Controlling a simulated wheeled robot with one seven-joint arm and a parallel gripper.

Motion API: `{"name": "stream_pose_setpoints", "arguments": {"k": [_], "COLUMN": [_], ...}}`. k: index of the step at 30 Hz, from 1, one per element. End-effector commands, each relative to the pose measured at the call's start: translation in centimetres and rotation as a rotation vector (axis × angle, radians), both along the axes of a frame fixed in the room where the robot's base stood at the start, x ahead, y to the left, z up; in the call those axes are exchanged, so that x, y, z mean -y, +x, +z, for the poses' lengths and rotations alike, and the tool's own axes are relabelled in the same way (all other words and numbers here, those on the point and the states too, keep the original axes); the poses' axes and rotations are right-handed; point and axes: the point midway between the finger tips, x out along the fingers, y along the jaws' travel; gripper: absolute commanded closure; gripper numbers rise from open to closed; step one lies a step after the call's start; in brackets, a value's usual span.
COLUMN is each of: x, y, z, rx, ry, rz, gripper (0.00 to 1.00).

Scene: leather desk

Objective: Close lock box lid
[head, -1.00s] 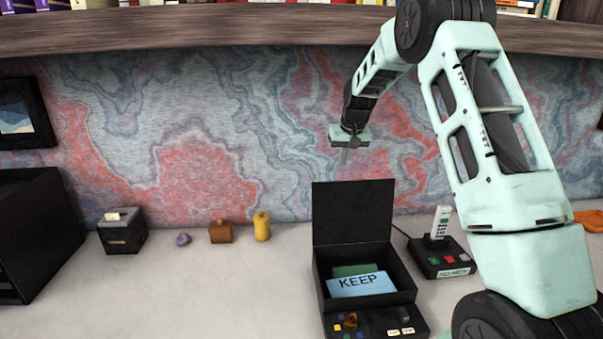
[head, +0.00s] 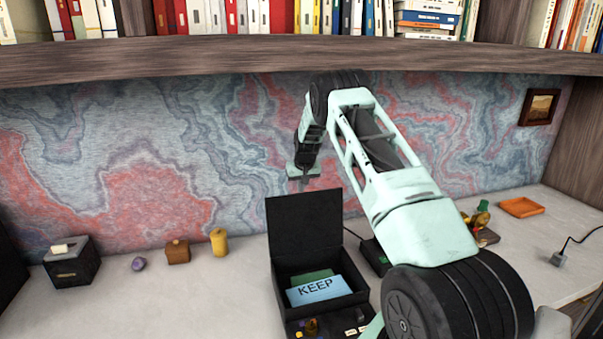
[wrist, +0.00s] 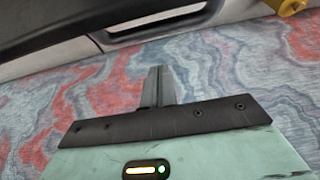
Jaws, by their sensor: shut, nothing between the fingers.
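The black lock box (head: 362,296) stands on the desk with its lid (head: 305,222) raised upright at the back. A blue KEEP card (head: 319,290) and a green piece (head: 305,276) lie inside it. My gripper (head: 304,184) is above the lid's top edge, seemingly behind it near the wall, pointing down and empty. In the wrist view the fingers (wrist: 159,82) are together. A dark edge crosses the top of that view; I cannot tell for sure that it is the lid.
Left of the box stand a yellow jar (head: 219,242), a brown box (head: 178,252), a purple stone (head: 138,264) and a black cube (head: 71,263). A shelf (head: 150,62) overhangs the back. An orange tray (head: 525,207) lies at right.

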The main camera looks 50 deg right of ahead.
Motion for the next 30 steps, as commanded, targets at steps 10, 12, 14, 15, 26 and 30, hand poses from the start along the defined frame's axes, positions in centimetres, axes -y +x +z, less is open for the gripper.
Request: {"name": "stream_pose_setpoints", "arguments": {"k": [10,12,14,15,26,30], "x": [-1.7,-1.8,-1.9,-1.9,-1.9,-1.8], "y": [-2.7,-3.0,-3.1,-3.1,-3.1,-2.9], "z": [0.6,0.5,0.4,0.4,0.3,0.3], "rx": [0.002,0.002,0.002,0.002,0.005,0.022], "ry": [-0.001,-0.001,-0.001,-0.001,-0.003,-0.014], "rz": [0.000,0.000,0.000,0.000,0.001,0.000], "gripper": [1.00,1.00,1.00,1.00,1.00,1.00]}}
